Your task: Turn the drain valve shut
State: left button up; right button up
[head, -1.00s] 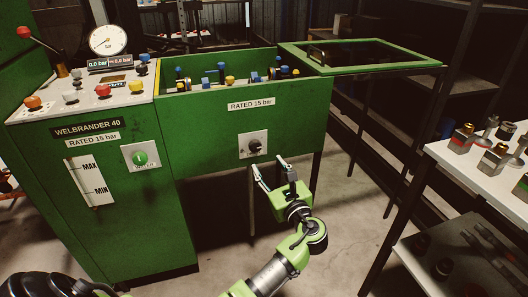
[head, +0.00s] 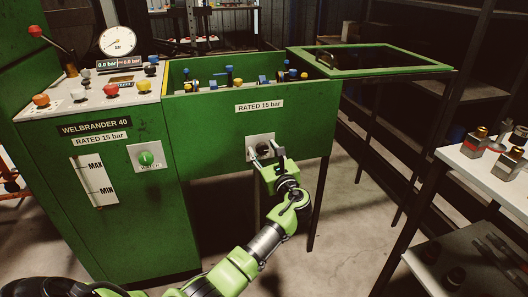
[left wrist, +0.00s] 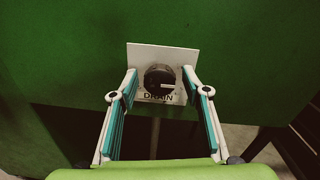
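The drain valve is a round black knob (left wrist: 159,77) on a pale square plate (left wrist: 178,56) labelled DRAIN, on the green machine front. In the left wrist view its white pointer line lies roughly level, pointing right. In the head view the plate (head: 251,141) sits below the RATED 15 bar label, with the knob partly behind my gripper. My left gripper (head: 266,150) is open in front of the knob. In the left wrist view its fingers (left wrist: 159,82) stand on both sides of the knob, with visible gaps. My right gripper is not in view.
The green tank (head: 300,135) has several coloured fittings inside. A control panel (head: 100,98) with knobs, a gauge (head: 117,41) and a display reading 0.0 bar stands left. A white shelf (head: 485,170) with metal parts stands right. The floor between is clear.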

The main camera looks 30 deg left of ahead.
pick_arm(q)
jog(key=c, duration=0.8)
